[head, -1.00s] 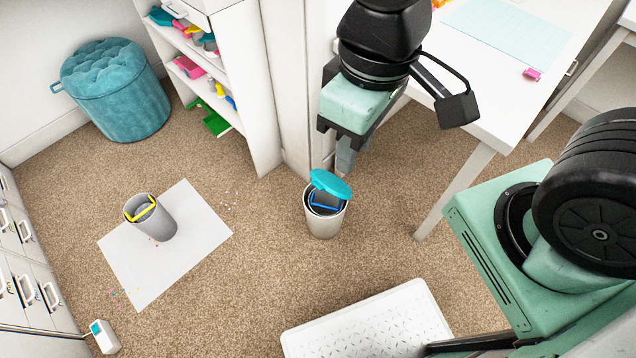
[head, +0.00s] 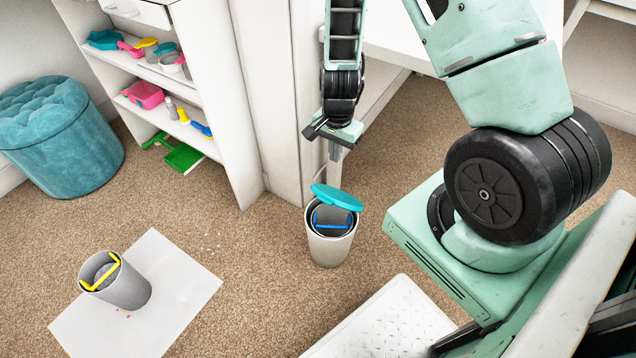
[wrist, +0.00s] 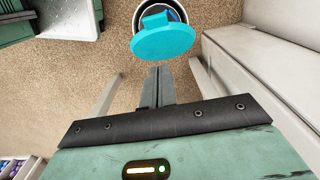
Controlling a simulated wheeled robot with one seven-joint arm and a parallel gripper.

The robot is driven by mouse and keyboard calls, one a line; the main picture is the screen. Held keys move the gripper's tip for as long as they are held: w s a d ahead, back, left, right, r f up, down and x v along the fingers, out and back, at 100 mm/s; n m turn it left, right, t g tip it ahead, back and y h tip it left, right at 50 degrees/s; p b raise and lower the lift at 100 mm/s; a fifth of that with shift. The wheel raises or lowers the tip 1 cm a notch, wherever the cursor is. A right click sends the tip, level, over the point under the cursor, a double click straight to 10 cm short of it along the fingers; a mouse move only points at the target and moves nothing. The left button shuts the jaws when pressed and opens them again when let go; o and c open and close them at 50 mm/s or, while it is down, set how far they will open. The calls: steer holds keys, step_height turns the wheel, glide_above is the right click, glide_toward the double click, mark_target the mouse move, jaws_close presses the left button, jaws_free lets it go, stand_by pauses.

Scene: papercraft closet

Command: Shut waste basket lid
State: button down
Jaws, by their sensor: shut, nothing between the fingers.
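The waste basket (head: 330,247) is a grey bin with a blue piece inside, standing on the carpet near the closet post. Its teal lid (head: 338,197) is raised and tilted at the back of the rim, so the opening shows. In the wrist view the lid (wrist: 163,42) appears as a teal disc partly covering the bin mouth. My gripper (head: 335,152) points down, just behind and above the lid, apart from it in the head view. In the wrist view its fingers (wrist: 157,86) are together and empty, their tips just short of the lid.
A second grey bin (head: 128,288) with a yellow piece stands on a white sheet (head: 185,290) at left. A white shelf (head: 215,100) and post rise behind the basket. A white tray (head: 385,325) lies in front. A teal pouf (head: 60,140) sits far left.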

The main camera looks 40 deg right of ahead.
steer(key=b, duration=0.3)
glide_above(325, 199)
steer(key=w+d, duration=0.2)
steer(key=d, duration=0.2)
steer(key=f, duration=0.9)
steer(key=shift+s+f, duration=0.25)
steer(key=shift+s+a+f, duration=0.2)
steer(key=shift+a+f, duration=0.3)
steer(key=shift+f, duration=0.1)
steer(key=shift+s+a+f, duration=0.15)
steer(key=shift+a+f, duration=0.35)
steer(key=shift+f, duration=0.1)
steer(key=shift+s+a+f, duration=0.1)
steer(key=shift+a+f, duration=0.15)
steer(key=shift+a, duration=0.05)
steer(key=shift+s+a+f+h+b, duration=0.3)
steer(key=shift+a+f, duration=0.15)
steer(key=shift+a, duration=0.2)
steer(key=s+a+f+h+b, duration=0.1)
steer(key=a+f+h+b, duration=0.1)
steer(key=f, duration=0.5)
steer(key=s+a+f+t+h+b, duration=0.1)
steer(key=a+f+b, duration=0.1)
steer(key=a+f, duration=0.3)
steer(key=shift+s+a+f+t+h, duration=0.3)
steer(key=shift+f+h, duration=0.1)
steer(key=shift+f, duration=0.65)
